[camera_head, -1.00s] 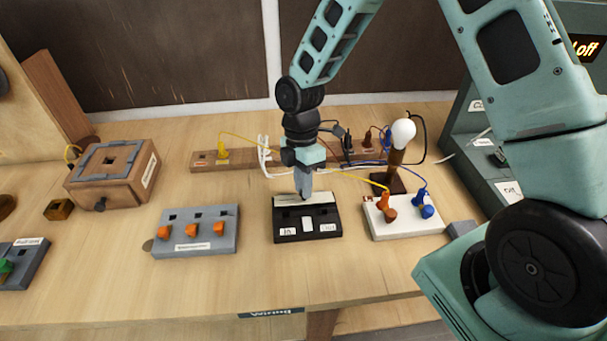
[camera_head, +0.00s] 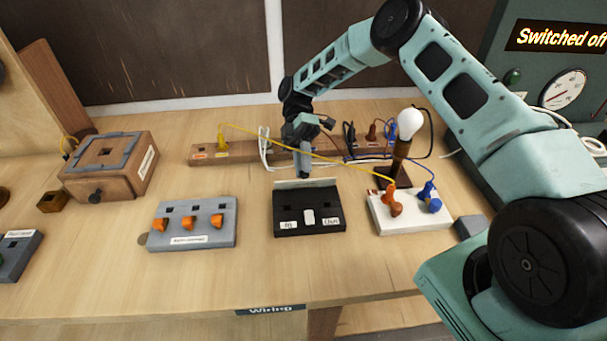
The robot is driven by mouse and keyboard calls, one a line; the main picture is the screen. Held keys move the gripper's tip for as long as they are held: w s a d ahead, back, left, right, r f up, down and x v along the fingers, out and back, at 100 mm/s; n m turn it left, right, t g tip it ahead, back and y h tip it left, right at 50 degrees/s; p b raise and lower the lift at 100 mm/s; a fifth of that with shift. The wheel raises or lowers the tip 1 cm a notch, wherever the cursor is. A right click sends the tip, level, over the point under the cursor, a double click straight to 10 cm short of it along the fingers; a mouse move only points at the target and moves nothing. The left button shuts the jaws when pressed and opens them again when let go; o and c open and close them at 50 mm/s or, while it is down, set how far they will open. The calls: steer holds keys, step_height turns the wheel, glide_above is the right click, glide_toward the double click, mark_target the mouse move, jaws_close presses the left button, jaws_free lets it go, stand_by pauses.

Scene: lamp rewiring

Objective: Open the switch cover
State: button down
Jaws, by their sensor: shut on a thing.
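The switch box is a black block (camera_head: 309,227) at the middle of the table, with labels "In" and "Out" and a white rocker (camera_head: 309,217) in view on top. Its cover (camera_head: 291,184) shows as a thin pale strip along the box's back edge, raised up from the top. My gripper (camera_head: 304,175) is shut on the cover at its upper edge, behind the box. The fingertips are small here, and the exact contact is hard to see.
A white block (camera_head: 408,222) with orange and blue plugs and a bulb (camera_head: 410,122) stand to the right. A grey block with orange pegs (camera_head: 192,237) is at left. A yellow wire (camera_head: 270,140) passes close to my gripper. The table front is clear.

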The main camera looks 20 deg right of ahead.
steer(key=shift+w+d+f+g+b, duration=0.1)
steer(key=shift+w+f+g+b, duration=0.3)
steer(key=shift+g+b, duration=0.55)
steer(key=shift+r+y, duration=0.1)
steer(key=shift+y, duration=0.2)
steer(key=c, duration=1.3)
jaws_free()
step_height(320, 180, up, 10)
steer(key=p, duration=0.1)
